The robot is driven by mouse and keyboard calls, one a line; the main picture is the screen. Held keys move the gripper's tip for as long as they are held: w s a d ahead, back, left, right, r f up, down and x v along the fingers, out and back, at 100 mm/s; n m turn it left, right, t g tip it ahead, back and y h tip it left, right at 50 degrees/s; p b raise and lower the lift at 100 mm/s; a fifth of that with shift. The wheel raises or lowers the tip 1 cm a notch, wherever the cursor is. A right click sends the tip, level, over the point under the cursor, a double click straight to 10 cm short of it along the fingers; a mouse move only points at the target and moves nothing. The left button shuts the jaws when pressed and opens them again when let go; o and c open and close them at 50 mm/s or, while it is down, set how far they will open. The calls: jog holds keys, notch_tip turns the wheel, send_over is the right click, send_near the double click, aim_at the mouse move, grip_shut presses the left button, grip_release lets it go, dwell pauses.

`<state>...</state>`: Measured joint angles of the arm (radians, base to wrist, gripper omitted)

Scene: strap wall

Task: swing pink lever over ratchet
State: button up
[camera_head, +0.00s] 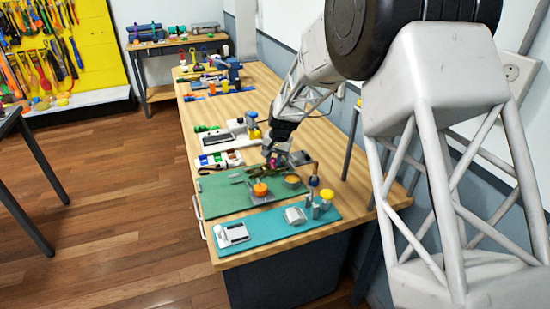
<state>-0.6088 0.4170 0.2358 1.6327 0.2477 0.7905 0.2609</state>
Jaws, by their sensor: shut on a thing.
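My gripper (274,154) reaches down over the middle of the long wooden workbench. It is small in this view. A small pink piece, the lever (272,161), shows right at its fingertips, and the gripper is shut on it. A dark ratchet body (263,171) and an olive-green strap seem to lie just below the lever, at the back edge of the green mat (215,188). The lever's exact angle over the ratchet is too small to tell, and the fingers partly hide it.
An orange knob (261,188) and a round tin (292,180) stand close in front on the green mat. A teal mat (275,228) with a white device (231,234) and a yellow-topped piece (327,195) lies nearer. A grey block (299,158) sits right of the gripper.

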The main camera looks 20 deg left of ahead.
jog(key=o, duration=0.9)
jog(key=shift+w+d+r, duration=0.1)
jog(key=shift+d+r, duration=0.15)
jog(key=shift+r, duration=1.05)
jog(key=shift+s+d+r, duration=0.1)
jog(key=shift+d+r, duration=0.1)
jog(key=shift+r, duration=1.05)
jog(key=shift+w+d+r, duration=0.1)
jog(key=shift+d+r, duration=0.15)
jog(key=shift+r, duration=1.05)
